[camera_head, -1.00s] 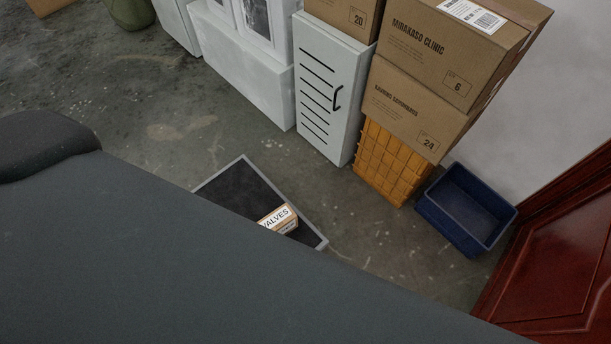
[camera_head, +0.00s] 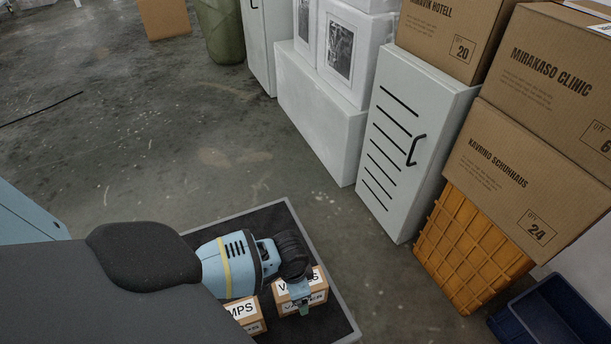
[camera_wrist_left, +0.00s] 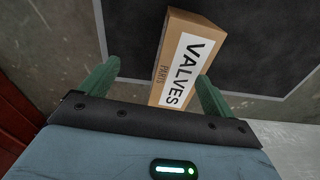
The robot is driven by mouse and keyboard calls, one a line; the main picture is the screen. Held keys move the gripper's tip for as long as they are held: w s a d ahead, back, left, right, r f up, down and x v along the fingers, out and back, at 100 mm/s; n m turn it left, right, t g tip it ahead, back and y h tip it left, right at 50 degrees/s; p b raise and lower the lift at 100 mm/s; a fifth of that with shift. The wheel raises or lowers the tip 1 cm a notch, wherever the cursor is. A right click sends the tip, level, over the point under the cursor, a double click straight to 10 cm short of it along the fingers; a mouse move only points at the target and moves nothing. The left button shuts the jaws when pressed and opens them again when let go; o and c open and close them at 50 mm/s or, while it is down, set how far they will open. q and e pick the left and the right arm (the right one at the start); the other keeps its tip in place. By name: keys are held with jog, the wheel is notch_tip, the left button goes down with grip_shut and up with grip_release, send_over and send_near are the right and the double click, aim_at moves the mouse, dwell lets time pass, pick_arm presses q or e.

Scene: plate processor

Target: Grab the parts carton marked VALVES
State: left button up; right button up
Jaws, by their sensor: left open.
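The VALVES parts carton (camera_head: 313,294) is a small brown box with a white label. It lies on a dark mat with a grey rim (camera_head: 340,301). My left gripper (camera_head: 301,294) is over this carton and partly covers its label in the head view. In the left wrist view, the left gripper (camera_wrist_left: 158,70) has its two green fingers spread wide. The carton (camera_wrist_left: 184,62) shows between them, closer to the right finger, which overlaps its edge. I cannot tell whether they touch. My right gripper is not in view.
A second small carton, its label ending in "MPS" (camera_head: 246,313), lies just left of the VALVES carton. A white cabinet (camera_head: 412,150), stacked brown boxes (camera_head: 535,180), an orange crate (camera_head: 468,250) and a blue bin (camera_head: 555,318) stand to the right. The floor behind the mat is clear.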

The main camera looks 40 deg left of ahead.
pick_arm(q)
jog(key=shift+w+a+f+b, duration=0.35)
jog(key=shift+w+a, duration=0.1)
jog(key=shift+w, duration=0.15)
jog(key=shift+w+a+f+b, duration=0.3)
jog(key=shift+w+a, duration=0.1)
jog(key=shift+w, duration=0.15)
jog(key=shift+w+a+r, duration=0.1)
jog(key=shift+w+a, duration=0.05)
jog(key=shift+w, duration=0.1)
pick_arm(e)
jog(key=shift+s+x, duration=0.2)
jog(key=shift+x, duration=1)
